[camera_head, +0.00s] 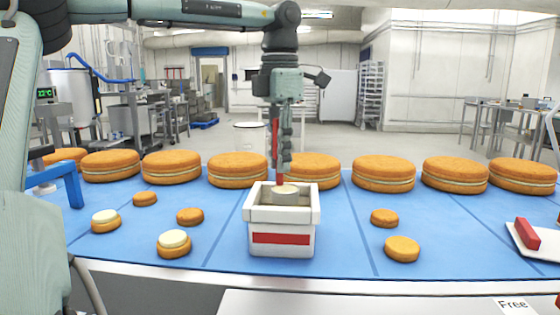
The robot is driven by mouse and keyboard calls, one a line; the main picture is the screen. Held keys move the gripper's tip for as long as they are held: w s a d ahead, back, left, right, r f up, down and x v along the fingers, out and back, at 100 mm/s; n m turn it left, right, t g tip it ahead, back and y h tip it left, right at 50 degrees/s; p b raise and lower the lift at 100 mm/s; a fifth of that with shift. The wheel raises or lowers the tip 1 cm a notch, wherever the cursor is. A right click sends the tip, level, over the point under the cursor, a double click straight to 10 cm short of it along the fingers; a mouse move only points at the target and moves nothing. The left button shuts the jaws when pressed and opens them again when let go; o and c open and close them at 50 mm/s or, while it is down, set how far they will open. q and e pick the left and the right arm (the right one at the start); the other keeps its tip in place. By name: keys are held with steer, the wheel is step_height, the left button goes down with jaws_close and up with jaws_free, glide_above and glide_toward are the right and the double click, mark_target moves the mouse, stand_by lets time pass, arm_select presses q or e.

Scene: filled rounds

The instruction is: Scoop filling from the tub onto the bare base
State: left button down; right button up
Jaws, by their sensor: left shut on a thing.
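The white tub (282,240) with a red stripe stands at the middle front of the blue work surface. My left gripper (284,158) points down above it, shut on a red-handled scoop (279,178). The scoop's lower end reaches the tub's opening, where a pale round shape (286,193) shows; I cannot tell whether it is scoop or filling. Small bare bases lie at left (145,199), centre left (190,216), and right (384,217), with another bare base (402,249) nearer. Two bases at left carry pale filling (105,216), (174,238). My right gripper is out of view.
A row of large filled rounds (384,174) lines the back of the blue surface (345,235). A white tray (540,250) with a red block (527,233) is at the right edge. A blue bracket (74,190) stands at left.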

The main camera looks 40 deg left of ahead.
arm_select(q)
steer(key=shift+r, duration=2.1)
